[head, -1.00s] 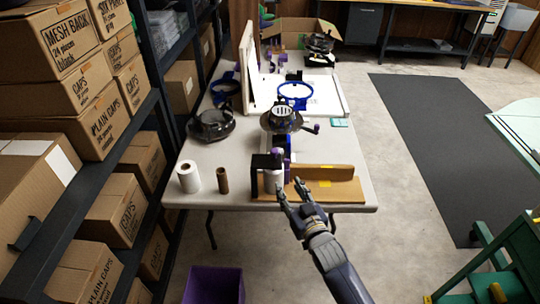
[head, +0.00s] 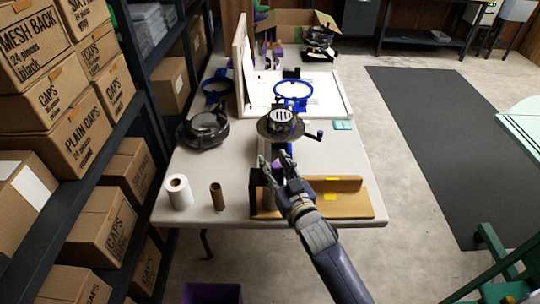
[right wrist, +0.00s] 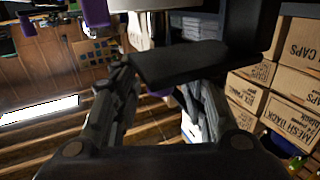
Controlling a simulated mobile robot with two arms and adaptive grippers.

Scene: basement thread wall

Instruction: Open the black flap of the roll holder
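The roll holder stands at the table's near edge, with a wooden base (head: 345,208) and a black upright part (head: 256,190). My right gripper (head: 283,160) is over it in the head view, its fingers apart, hiding most of the roll and flap. In the right wrist view the black flap (right wrist: 180,66) is a flat dark plate across the front of the fingers of my right gripper (right wrist: 163,92). The left finger is close to the flap's edge; I cannot tell whether they touch. My left gripper is not in view.
A white roll (head: 178,192) and a brown cardboard tube (head: 217,196) stand on the table left of the holder. A round machine with a crank (head: 281,124) stands behind. Shelves of boxes (head: 75,130) line the left.

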